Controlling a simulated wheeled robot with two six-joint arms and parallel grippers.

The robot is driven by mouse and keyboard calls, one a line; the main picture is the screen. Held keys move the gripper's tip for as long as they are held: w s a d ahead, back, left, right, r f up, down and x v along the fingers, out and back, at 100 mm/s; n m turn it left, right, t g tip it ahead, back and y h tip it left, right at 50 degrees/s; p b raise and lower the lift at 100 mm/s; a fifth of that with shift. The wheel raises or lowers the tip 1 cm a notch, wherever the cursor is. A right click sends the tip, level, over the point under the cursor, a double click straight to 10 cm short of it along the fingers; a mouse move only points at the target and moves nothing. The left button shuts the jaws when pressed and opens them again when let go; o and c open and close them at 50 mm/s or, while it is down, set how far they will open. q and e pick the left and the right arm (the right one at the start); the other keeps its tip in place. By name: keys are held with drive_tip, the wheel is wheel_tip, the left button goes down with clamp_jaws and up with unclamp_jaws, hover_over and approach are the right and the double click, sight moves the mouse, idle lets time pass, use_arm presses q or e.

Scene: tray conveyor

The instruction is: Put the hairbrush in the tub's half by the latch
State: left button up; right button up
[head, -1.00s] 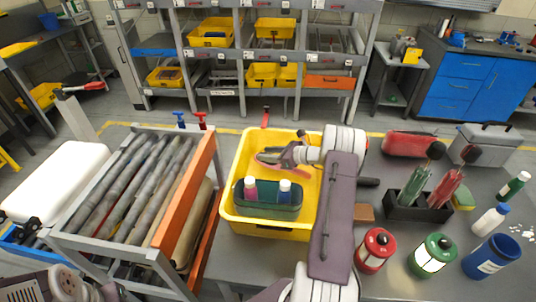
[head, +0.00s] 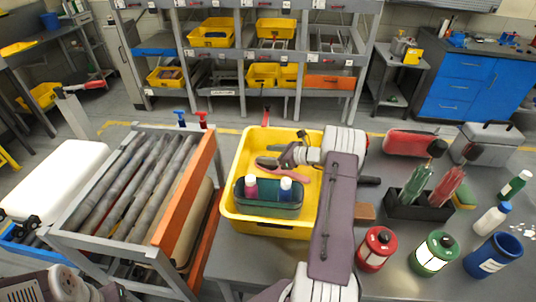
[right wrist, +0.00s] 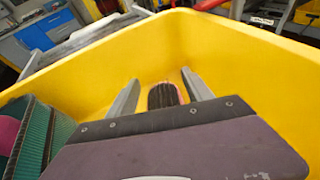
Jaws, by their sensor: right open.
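The yellow tub (head: 228,203) stands on the grey table. The hairbrush (head: 293,174) lies in its far part, beyond a green caddy (head: 268,210); its pink handle shows, partly covered by my right arm. My right gripper (head: 273,154) reaches into the tub from the right, above the brush, open. In the right wrist view the dark bristled end of the brush (right wrist: 163,95) lies between the spread fingers (right wrist: 157,85), apart from both. A red piece, seemingly the latch (head: 266,116), stands at the tub's far rim. My left gripper is out of view.
Two bottles stand in the caddy. A roller conveyor (head: 128,190) with an orange side rail lies left of the tub. To the right are a black holder (head: 405,208), red and green lanterns (head: 376,249), a blue cup (head: 492,256) and a brown block (head: 366,212).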

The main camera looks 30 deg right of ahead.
drive_tip(key=shift+r+p, duration=0.7)
drive_tip(key=shift+r, duration=0.1)
drive_tip(key=shift+s+d+f+b, duration=0.15)
drive_tip(key=shift+s+d+b, duration=0.45)
drive_tip(key=shift+s, duration=0.2)
drive_tip(key=v, duration=0.5)
drive_tip(key=shift+s+r, duration=0.25)
drive_tip(key=shift+s, duration=0.05)
